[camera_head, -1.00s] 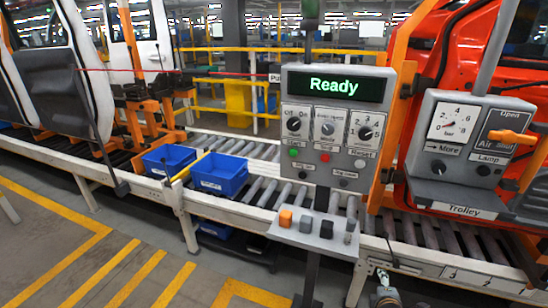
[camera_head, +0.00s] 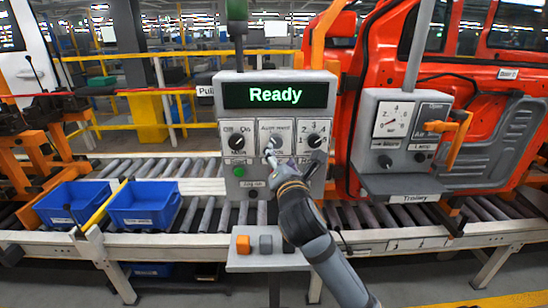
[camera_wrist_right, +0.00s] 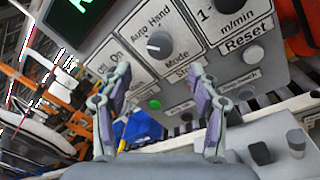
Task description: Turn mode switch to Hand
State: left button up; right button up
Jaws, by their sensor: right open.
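The mode switch (camera_head: 276,141) is a dark round knob in the middle of the grey panel's row of three, below the green "Ready" display. In the right wrist view the knob (camera_wrist_right: 159,45) sits below the label "Auto Hand" and above "Mode". I cannot tell surely which word it points to. My right gripper (camera_head: 271,157) is at the panel just below the knob and partly covers that area. In the wrist view its fingers (camera_wrist_right: 160,75) are open and empty, one on each side below the knob, apart from it. My left gripper is not in view.
An Off/On knob (camera_head: 236,142) and a speed knob (camera_head: 314,140) flank the switch. A green button (camera_head: 239,171) is below left. Blue bins (camera_head: 145,207) stand left; the trolley panel (camera_head: 387,150) is right.

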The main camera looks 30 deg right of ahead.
aim_at(276, 144)
jog(key=p+x, duration=0.3)
jog(key=x, duration=0.4)
jog(key=shift+s+d+r+p, duration=0.15)
jog(key=shift+p, duration=0.2)
jog(key=shift+w+d, duration=0.15)
jog(key=shift+w, duration=0.15)
jog(key=shift+w+f, duration=0.2)
jog(key=shift+w, duration=0.2)
jog(key=shift+s, duration=0.1)
jog(key=c, duration=1.2)
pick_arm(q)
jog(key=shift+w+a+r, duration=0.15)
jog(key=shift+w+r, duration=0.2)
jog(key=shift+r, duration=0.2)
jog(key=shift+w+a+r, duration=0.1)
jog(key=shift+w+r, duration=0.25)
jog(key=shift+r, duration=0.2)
pick_arm(e)
jog(key=shift+o, duration=0.2)
